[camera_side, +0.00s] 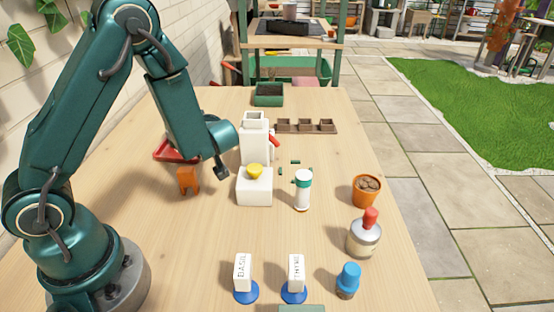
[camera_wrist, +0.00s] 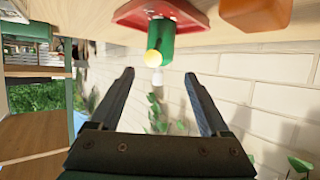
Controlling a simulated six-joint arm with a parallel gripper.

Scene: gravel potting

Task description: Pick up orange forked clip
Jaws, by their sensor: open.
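The orange forked clip (camera_side: 187,181) stands upright on the wooden table, prongs down, left of the white dispenser. Part of an orange block shape, likely the clip (camera_wrist: 255,14), shows at the top right of the wrist view, cut off by the frame. My gripper (camera_side: 222,173) is above the table, to the right of the clip and apart from it. In the wrist view my gripper (camera_wrist: 159,75) has its two fingers spread with nothing between them.
A red tray (camera_side: 170,157) lies behind the clip; in the wrist view it holds a green object (camera_wrist: 160,42). A white dispenser (camera_side: 255,150) and a white box with a yellow knob (camera_side: 254,188) stand close right of my gripper. The table left-front is clear.

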